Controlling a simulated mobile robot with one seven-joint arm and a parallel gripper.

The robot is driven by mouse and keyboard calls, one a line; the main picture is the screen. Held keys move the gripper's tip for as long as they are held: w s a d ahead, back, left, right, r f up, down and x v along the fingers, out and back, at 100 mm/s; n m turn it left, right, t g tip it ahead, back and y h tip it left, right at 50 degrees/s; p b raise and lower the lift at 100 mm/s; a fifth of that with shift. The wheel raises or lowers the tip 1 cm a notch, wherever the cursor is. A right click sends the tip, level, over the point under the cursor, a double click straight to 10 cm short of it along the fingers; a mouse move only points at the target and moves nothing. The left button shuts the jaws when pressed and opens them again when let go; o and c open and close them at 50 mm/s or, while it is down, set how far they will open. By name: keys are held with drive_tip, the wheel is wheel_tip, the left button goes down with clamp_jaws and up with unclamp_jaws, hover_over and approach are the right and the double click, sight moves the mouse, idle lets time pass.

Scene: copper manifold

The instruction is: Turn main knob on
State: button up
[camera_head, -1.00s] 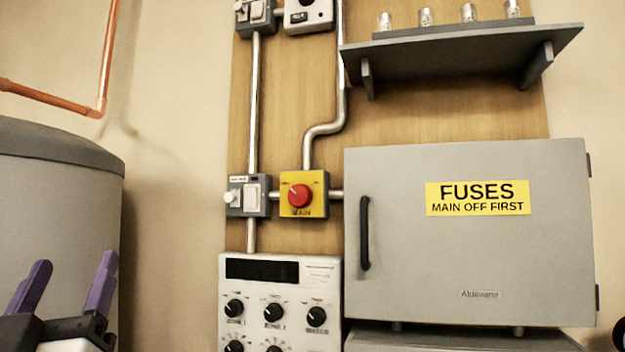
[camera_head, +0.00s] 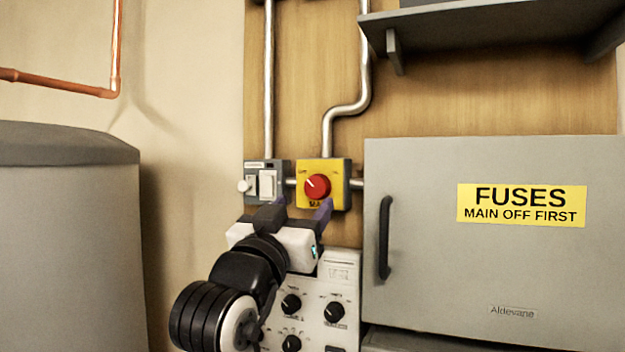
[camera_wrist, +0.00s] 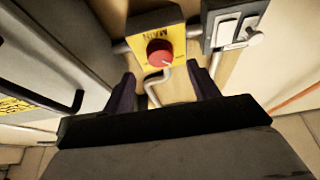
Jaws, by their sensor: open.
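The main knob (camera_head: 317,187) is a round red knob on a yellow box (camera_head: 340,168) on the wooden board, with a white pointer mark aimed to the upper left in the head view. In the wrist view the red knob (camera_wrist: 160,52) appears upside down, beyond and between the fingertips. My gripper (camera_head: 303,208) is open and empty, its purple fingers just below and in front of the yellow box. It also shows in the wrist view (camera_wrist: 163,82), fingers spread wide. I see no contact with the knob.
A grey switch box (camera_head: 266,182) sits left of the knob. A grey fuse cabinet (camera_head: 480,270) with a black handle (camera_head: 385,238) stands close on the right. A white control panel (camera_head: 338,285) with black knobs is below, partly behind my arm.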

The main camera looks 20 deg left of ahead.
sight(314, 190)
drive_tip(key=p+x, duration=0.1)
drive_tip(key=x, duration=0.4)
drive_tip(key=shift+p, duration=0.35)
drive_tip(key=c, duration=0.9)
